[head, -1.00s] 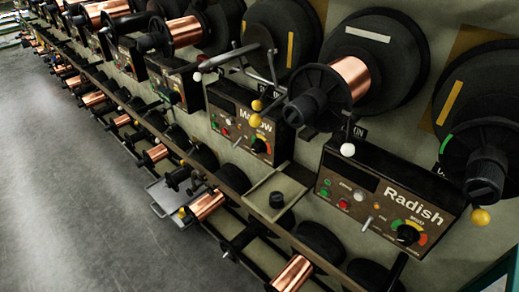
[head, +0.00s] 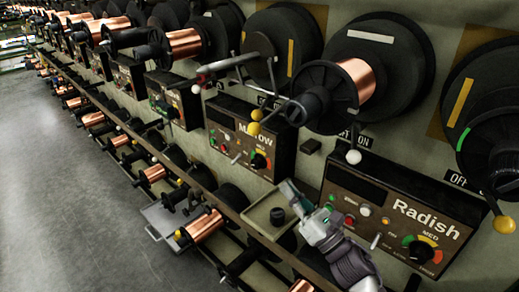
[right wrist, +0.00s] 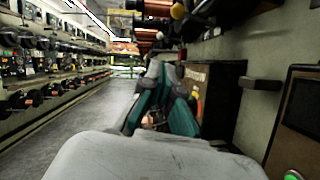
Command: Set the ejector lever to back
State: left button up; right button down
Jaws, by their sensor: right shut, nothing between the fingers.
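No lever is labelled as the ejector, so I cannot tell which one it is. On the "Radish" station (head: 400,211), a lever ending in a white ball (head: 354,157) hangs above the box, and a small toggle (head: 376,241) is on its face. My right gripper (head: 290,188) is shut and empty, left of the Radish box and over the tray's edge. In the right wrist view its teal fingers (right wrist: 166,85) point along the aisle. My left gripper is out of view.
A small tray (head: 262,232) holding a black knob-like piece (head: 277,216) lies beside my right gripper. A dark block (head: 311,146) sticks out from the wall. Copper spools (head: 357,81) project above the boxes. The aisle floor (head: 75,200) is clear at left.

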jog(key=n, duration=0.1)
jog(key=r+n+g+y, duration=0.1)
jog(key=a+n+y, duration=0.1)
jog(key=n, duration=0.1)
jog(key=shift+s+a+r+g, duration=0.1)
jog(key=shift+s+r+g, duration=0.1)
jog(key=shift+s+g, duration=0.15)
jog(key=w+a+r+p, duration=0.5)
jog(key=w+r, duration=0.1)
jog(key=r, duration=0.2)
jog(key=shift+a, duration=0.4)
jog(key=shift+r, duration=0.1)
